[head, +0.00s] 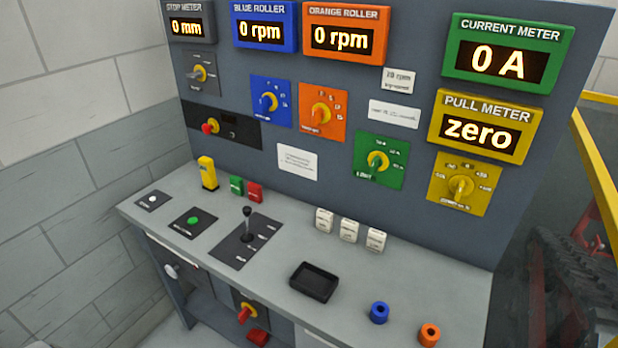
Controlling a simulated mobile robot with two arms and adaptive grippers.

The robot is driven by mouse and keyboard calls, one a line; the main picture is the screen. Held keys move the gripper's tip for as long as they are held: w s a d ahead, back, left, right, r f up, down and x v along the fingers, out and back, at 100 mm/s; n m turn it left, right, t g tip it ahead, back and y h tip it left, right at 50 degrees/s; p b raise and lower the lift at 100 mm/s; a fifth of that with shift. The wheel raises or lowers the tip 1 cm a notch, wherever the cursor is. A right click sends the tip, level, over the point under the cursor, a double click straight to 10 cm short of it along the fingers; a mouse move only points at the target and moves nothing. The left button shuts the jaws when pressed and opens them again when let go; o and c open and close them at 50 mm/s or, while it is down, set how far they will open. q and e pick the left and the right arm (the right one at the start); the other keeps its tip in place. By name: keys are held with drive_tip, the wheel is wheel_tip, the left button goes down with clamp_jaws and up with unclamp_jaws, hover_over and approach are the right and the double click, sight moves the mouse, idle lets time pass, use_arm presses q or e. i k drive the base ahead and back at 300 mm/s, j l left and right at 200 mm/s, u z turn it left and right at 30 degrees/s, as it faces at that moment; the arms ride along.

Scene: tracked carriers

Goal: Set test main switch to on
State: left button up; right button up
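Two rotary switches with red handles on yellow discs show in the head view, and I cannot read which one is labelled test main. One red-handled switch (210,126) sits on a black strip at the left of the upright panel, with a small dark display beside it. The other red-handled switch (245,313) is on a dark plate on the front below the bench top. Its handle looks tilted, but its on or off position is not readable. Neither of my grippers is in view.
The grey bench top (270,275) carries a lever (247,225), a green button (193,219), a black tray (314,283), white blocks, a blue ring (379,312) and an orange ring (429,334). Meters above read zero. A yellow rail (597,175) stands at right.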

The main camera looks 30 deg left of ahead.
sight(243, 315)
drive_tip(key=u, duration=1.4)
